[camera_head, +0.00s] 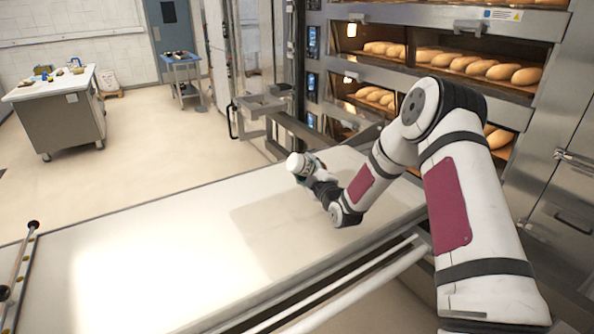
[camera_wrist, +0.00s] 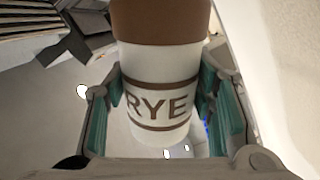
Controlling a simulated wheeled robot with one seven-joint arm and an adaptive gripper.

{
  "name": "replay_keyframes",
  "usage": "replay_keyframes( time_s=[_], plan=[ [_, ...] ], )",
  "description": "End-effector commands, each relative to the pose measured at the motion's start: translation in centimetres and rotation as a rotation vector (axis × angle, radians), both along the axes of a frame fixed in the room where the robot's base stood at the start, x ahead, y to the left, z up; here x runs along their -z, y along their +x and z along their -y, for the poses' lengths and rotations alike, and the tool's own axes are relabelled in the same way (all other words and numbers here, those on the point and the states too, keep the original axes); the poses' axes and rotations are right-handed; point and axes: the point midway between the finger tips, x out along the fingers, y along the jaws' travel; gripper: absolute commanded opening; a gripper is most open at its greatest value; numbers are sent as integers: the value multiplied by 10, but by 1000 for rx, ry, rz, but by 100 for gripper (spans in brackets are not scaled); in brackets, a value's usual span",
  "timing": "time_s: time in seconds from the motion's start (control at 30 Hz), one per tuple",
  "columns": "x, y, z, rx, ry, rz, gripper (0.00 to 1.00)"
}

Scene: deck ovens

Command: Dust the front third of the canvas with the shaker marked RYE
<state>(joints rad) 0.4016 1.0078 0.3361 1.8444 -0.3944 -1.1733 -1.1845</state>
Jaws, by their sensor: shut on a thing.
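The shaker marked RYE (camera_wrist: 160,75) is a white cylinder with brown bands and brown lettering, and a broad brown part at the top of the wrist view. My gripper (camera_wrist: 162,115) is shut on it, with a teal pad on each side of its body. In the head view my gripper (camera_head: 312,172) holds the shaker (camera_head: 296,162) tilted above the far part of the canvas. The pale canvas (camera_head: 150,255) lies flat on the long loader. A darker patch, perhaps shadow, covers its right part. I cannot tell flour on it from bright light.
The deck ovens (camera_head: 480,30) with baked loaves stand at the back right, close beside my arm. Metal rails (camera_head: 340,285) run along the near side of the canvas. A workbench (camera_head: 55,100) and a small blue table (camera_head: 180,65) stand at the back left, with open floor between.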

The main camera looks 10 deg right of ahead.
Motion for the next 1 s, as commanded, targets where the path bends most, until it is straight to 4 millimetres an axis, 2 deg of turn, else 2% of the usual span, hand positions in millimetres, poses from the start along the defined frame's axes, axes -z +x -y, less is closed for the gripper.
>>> replay_keyframes(
  time_s=[0.1, 1.0],
  plan=[
    [0, 12, -11, -4, 0, 4, 15],
    [0, 76, -72, -1, 0, 4, 15]
  ],
)
